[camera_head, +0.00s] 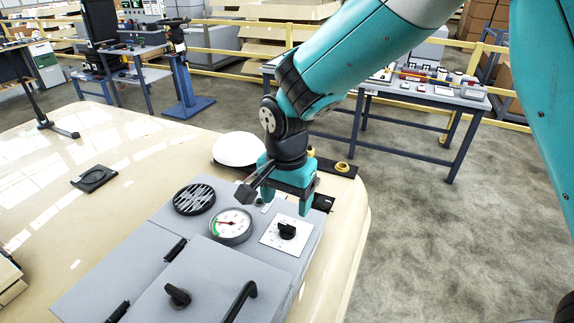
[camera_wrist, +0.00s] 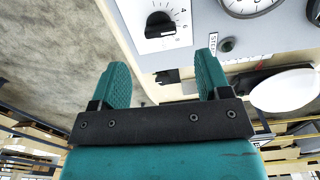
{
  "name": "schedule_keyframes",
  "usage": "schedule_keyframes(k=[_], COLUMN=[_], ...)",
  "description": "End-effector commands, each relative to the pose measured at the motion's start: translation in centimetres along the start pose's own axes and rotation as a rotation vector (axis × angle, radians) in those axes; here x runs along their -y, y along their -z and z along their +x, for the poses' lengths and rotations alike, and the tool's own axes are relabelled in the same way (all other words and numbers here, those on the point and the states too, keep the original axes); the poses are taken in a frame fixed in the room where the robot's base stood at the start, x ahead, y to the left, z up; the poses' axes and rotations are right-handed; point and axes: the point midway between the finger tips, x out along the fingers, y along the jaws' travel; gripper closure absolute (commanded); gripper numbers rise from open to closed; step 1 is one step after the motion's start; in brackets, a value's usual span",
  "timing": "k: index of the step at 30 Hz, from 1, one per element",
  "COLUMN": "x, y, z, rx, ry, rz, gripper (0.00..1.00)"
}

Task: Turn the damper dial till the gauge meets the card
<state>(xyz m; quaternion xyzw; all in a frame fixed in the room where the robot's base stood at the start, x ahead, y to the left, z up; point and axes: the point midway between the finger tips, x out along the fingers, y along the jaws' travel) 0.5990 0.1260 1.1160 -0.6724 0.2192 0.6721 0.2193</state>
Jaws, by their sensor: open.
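The dial is a black knob (camera_head: 287,231) on a white square plate at the right of the grey panel. It also shows in the wrist view (camera_wrist: 160,24), with a pointer and printed numbers. The round white gauge (camera_head: 231,226), with a red needle and a green arc, is left of the dial; only its edge (camera_wrist: 247,5) shows in the wrist view. I cannot make out a card for certain. My gripper (camera_head: 287,203) is open and empty, above the panel's back edge, behind the dial and apart from it. Its teal fingers also show in the wrist view (camera_wrist: 162,76).
A round black vent (camera_head: 194,199) sits left of the gauge. In front is a hinged lid with a black knob (camera_head: 178,295) and a black handle (camera_head: 238,300). A white dome (camera_head: 238,149) stands behind my gripper. A small label (camera_wrist: 213,45) is near the gauge.

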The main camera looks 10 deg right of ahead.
Motion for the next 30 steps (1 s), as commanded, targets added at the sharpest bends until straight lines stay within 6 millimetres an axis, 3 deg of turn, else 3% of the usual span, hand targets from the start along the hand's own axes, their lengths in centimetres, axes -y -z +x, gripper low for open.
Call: schedule_keyframes(k=[6,12,18,27,30], x=[0.1,0.0,-0.1,-0.1,-1.0], y=[0.0,0.0,0.0,0.0,-0.1], z=[-5.4,-8.9,-10.2,-10.3,-10.5], rx=[-0.003,-0.002,-0.001,0.0,0.006], ry=[0.007,0.003,0.0,0.0,0.01], rz=[0.0,0.001,0.001,-0.001,-0.049], gripper=[0.3,0.3,0.3,0.3,0.3])
